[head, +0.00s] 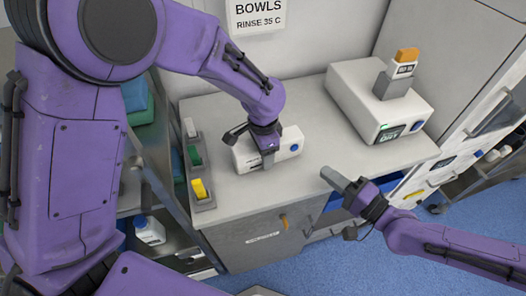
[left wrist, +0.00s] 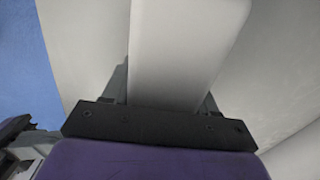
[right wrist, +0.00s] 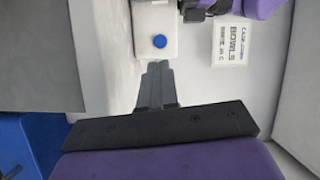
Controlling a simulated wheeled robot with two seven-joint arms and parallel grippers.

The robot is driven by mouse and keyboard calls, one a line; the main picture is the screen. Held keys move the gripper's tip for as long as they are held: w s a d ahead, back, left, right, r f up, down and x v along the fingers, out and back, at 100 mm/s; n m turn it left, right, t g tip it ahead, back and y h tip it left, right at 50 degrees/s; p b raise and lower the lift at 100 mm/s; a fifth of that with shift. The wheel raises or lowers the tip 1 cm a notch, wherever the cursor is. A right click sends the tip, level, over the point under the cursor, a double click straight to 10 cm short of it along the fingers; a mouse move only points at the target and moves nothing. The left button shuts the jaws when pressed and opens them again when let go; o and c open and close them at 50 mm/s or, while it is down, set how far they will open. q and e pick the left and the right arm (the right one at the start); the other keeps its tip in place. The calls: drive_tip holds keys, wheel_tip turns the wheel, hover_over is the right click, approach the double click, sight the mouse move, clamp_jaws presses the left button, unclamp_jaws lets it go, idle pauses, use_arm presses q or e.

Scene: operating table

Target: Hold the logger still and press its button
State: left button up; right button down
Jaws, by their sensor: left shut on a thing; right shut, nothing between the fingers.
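The logger (head: 285,148), a white box with a blue button (head: 294,147) on its right end, lies on the grey counter. My left gripper (head: 265,152) is shut on it from above, and its white body (left wrist: 185,50) fills the space between the fingers in the left wrist view. My right gripper (head: 335,178) is shut and empty, to the right of the logger and apart from it, over the counter's front edge. In the right wrist view the closed fingertips (right wrist: 156,68) point towards the blue button (right wrist: 160,41), with a gap between.
A larger white unit (head: 350,100) with a blue button and an orange-topped device (head: 404,62) stands at the back right. A wall sign (head: 257,14) hangs behind. The counter between logger and unit (head: 325,145) is clear.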

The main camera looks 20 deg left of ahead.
sight(294, 148)
use_arm(q)
drive_tip(key=shift+d, duration=0.1)
drive_tip(key=shift+a, duration=0.2)
use_arm(e)
drive_tip(key=a+r+m+t+h, duration=0.1)
drive_tip(key=a+m+t+h, duration=0.1)
drive_tip(key=m, duration=0.5)
drive_tip(key=a+r+m+t+h, duration=0.2)
drive_tip(key=a+m+h, duration=0.1)
drive_tip(key=m, duration=0.4)
drive_tip(key=a+r+m+t+h, duration=0.1)
drive_tip(key=a+m+t+h, duration=0.2)
drive_tip(key=m, duration=0.3)
drive_tip(key=shift+w+r+m, duration=0.1)
drive_tip(key=shift+r+m, duration=0.1)
drive_tip(key=shift+m, duration=0.2)
drive_tip(key=s+d+f+m+h, duration=0.5)
drive_tip(key=m+h, duration=0.1)
drive_tip(key=h, duration=0.2)
use_arm(q)
drive_tip(key=shift+d, duration=0.1)
use_arm(e)
drive_tip(key=shift+g, duration=0.4)
drive_tip(key=w+a, duration=0.1)
drive_tip(key=w, duration=0.1)
drive_tip(key=w+a, duration=0.4)
drive_tip(key=shift+w+a+r, duration=0.15)
drive_tip(key=shift+w+a, duration=0.1)
drive_tip(key=shift+w, duration=0.15)
drive_tip(key=shift+w+a, duration=0.3)
